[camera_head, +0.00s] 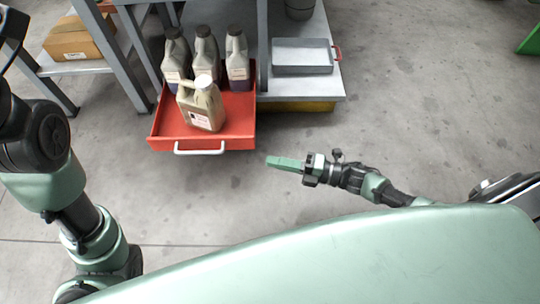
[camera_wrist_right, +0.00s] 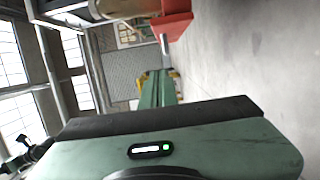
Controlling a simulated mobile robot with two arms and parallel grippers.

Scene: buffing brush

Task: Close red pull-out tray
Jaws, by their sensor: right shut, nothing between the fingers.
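The red pull-out tray (camera_head: 228,136) sticks out from under the grey workbench in the head view, with a white handle (camera_head: 199,151) on its front. Several jugs stand in and behind it; the nearest jug (camera_head: 203,113) is beige with a white cap. My right gripper (camera_head: 270,161) is shut and empty, just right of the tray's front right corner and apart from it. In the right wrist view the red tray (camera_wrist_right: 174,25) shows at the top, with the shut green fingers (camera_wrist_right: 158,88) below it. My left arm shows at the left edge; its gripper is outside the picture.
A grey metal pan (camera_head: 302,57) with a red handle rests on the low shelf (camera_head: 335,84) right of the tray. A cardboard box (camera_head: 72,38) sits on a shelf at the upper left. The concrete floor in front of and right of the tray is clear.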

